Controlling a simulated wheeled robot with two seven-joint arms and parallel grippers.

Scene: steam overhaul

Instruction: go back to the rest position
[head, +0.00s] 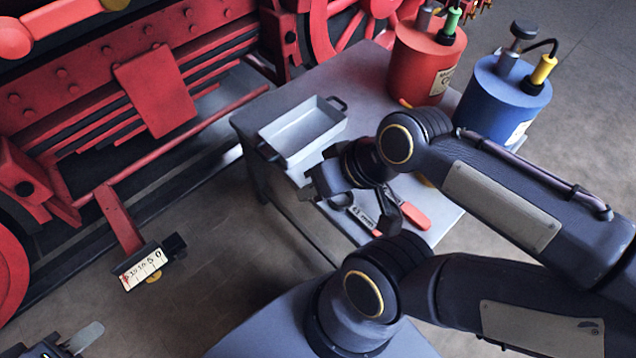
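My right gripper (352,212) hangs over the grey bench (262,118), at the end of the arm that folds in from the right. Its two dark fingers are spread apart with nothing seen between them. A tool with a small white label (363,217) and a red-handled tool (413,216) lie beneath and beside it, partly hidden by the fingers. I cannot tell whether it touches them. My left gripper (80,342) shows only in part at the bottom left corner, low over the floor. Its opening is cut off by the frame.
An empty grey tray (300,155) lies on the bench left of my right gripper. A red can (420,65) and a blue can (498,100) stand behind my forearm. The red locomotive (150,90) fills the left, with a scale plate (143,269) on a bracket. Floor shows between.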

